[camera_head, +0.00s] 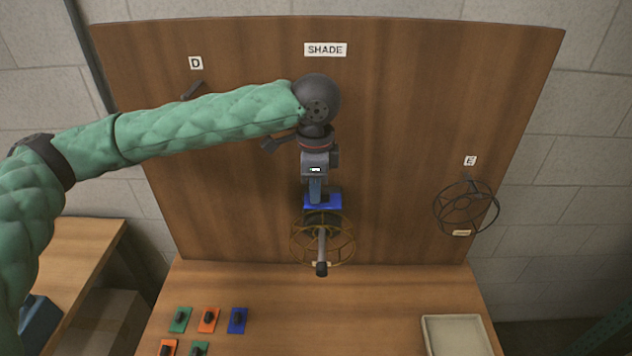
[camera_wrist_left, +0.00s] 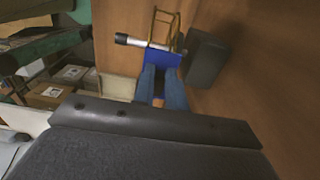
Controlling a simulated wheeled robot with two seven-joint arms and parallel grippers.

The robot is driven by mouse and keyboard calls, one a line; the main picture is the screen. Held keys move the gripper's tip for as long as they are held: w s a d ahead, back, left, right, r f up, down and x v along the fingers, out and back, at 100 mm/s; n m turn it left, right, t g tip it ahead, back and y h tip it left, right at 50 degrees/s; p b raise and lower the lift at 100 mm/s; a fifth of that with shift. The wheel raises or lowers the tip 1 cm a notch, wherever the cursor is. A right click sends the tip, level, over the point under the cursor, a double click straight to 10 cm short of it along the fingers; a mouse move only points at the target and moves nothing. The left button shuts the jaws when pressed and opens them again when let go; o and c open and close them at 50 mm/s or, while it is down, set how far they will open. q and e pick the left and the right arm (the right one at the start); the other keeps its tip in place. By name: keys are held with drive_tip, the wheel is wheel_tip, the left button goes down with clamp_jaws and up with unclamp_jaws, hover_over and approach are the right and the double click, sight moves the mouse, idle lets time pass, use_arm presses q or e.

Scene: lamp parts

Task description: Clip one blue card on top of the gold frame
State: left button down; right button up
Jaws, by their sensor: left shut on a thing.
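My left gripper (camera_head: 316,194) is shut on a blue card (camera_head: 333,200) in front of the board below the SHADE label. The card is at the top of the gold frame (camera_head: 350,239), a round wire cage around a grey rod; whether it is seated on the frame I cannot tell. In the left wrist view, the blue fingers (camera_wrist_left: 163,88) hold the blue card (camera_wrist_left: 163,58) right beside the gold frame (camera_wrist_left: 166,20). Another blue card (camera_head: 237,321) with a dark knob lies on the table. My right gripper is not in view.
Green (camera_head: 180,319) and orange (camera_head: 208,320) cards lie on the table at the front left. A cream tray (camera_head: 428,333) stands at the front right. A black wire frame (camera_head: 466,209) hangs under label E. The middle of the table is clear.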

use_arm(q)
drive_tip(key=shift+w+d+f, duration=0.1)
drive_tip(key=shift+f, duration=0.55)
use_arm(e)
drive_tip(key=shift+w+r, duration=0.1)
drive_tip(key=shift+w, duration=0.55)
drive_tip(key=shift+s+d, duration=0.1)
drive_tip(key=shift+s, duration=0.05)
use_arm(q)
drive_tip(key=shift+f, duration=0.2)
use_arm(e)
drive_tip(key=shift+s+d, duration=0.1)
use_arm(q)
drive_tip(key=shift+f, duration=0.3)
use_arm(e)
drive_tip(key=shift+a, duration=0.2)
use_arm(q)
drive_tip(key=shift+f, duration=0.25)
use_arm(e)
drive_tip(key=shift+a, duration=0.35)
use_arm(q)
drive_tip(key=shift+f, duration=0.1)
drive_tip(key=shift+f, duration=0.1)
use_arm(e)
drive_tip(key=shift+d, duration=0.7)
